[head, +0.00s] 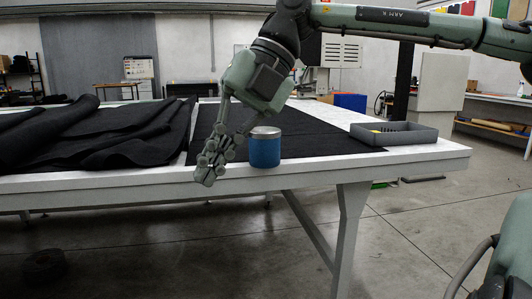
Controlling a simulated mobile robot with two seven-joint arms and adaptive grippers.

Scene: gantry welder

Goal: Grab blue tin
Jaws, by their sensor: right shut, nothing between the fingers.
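The blue tin (265,150) is a short upright cylinder with a pale lid. It stands near the front edge of the white table (422,158). My right gripper (207,173) comes down from above, just left of the tin and a little in front of it. Its fingers are shut and empty, with the tips low near the table edge. A finger comes close to the tin's left side; I cannot tell whether they touch. My left gripper is not in view.
A grey tray (394,134) sits on the table to the right. Black cloth (90,135) lies in folds on the left, and a flat black sheet (320,143) lies behind the tin. Bare white table shows right of the tin.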

